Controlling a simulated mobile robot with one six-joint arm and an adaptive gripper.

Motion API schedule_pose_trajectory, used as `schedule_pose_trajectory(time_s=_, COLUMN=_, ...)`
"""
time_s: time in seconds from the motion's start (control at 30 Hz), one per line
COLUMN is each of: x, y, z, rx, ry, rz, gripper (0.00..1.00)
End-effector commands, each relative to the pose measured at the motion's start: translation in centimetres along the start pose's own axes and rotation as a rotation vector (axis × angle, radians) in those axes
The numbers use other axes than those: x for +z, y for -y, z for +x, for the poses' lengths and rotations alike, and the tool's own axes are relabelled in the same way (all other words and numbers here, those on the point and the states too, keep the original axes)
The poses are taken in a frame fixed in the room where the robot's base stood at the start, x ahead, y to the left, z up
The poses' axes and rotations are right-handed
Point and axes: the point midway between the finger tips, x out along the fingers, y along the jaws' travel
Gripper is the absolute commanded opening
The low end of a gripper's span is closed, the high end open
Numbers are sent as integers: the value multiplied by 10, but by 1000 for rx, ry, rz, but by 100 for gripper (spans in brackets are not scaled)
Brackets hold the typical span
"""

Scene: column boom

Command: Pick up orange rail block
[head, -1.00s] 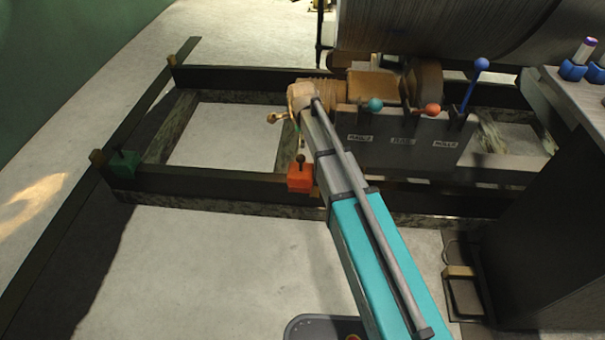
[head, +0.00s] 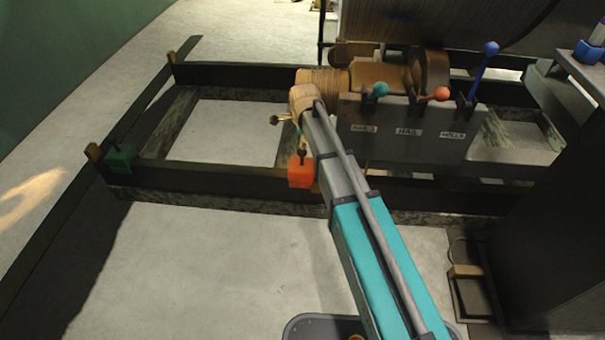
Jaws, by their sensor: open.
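The orange rail block (head: 301,173) is a small cube with a dark knob on top. It sits on the near dark rail (head: 215,186), just left of my arm. My gripper (head: 288,121) is at the far end of my arm, above and slightly behind the block in the picture. Its small brass-coloured parts show left of the tan wrist, and the rest is hidden by the arm. It looks open and empty, apart from the block. I cannot tell its exact height over the block.
A green block (head: 121,158) sits at the rail's left end. Right of my arm stands a grey lever panel (head: 405,135) with teal, orange and blue knobs. A large drum (head: 440,22) is behind it.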

Motion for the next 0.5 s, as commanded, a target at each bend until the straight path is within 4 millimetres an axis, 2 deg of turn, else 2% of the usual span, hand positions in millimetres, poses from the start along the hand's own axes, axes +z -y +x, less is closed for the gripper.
schedule_pose_trajectory(time_s=0.03, x=0, y=0, z=8, rx=0, ry=0, rz=0, gripper=92)
schedule_pose_trajectory(time_s=0.2, x=0, y=0, z=21, rx=0, ry=0, rz=0, gripper=92)
schedule_pose_trajectory(time_s=0.5, x=-1, y=0, z=32, rx=0, ry=0, rz=1, gripper=92)
